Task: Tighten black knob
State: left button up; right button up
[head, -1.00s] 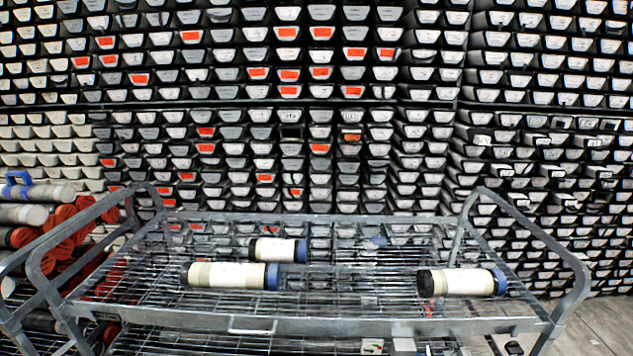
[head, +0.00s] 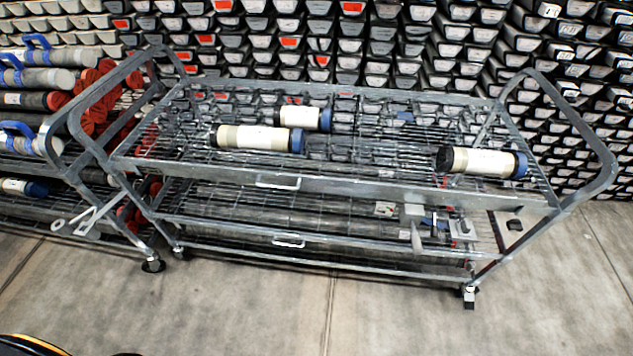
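No black knob can be made out for certain. A small grey device (head: 463,229) with a dark spot on its face sits at the right end of the cart's lower shelf. It is too small to tell whether the dark part is a knob. A small black object (head: 514,225) shows just right of it, by the cart's right end. Neither of my grippers is in view.
A grey wire cart (head: 330,188) stands ahead, with liner tubes (head: 250,138), (head: 302,118), (head: 488,162) on its top shelf. A second rack (head: 62,55) of tubes stands left. Core boxes (head: 290,42) fill the wall. The concrete floor (head: 390,320) in front is clear.

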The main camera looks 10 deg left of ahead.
aim_at(513, 224)
jog(key=z, duration=1.5)
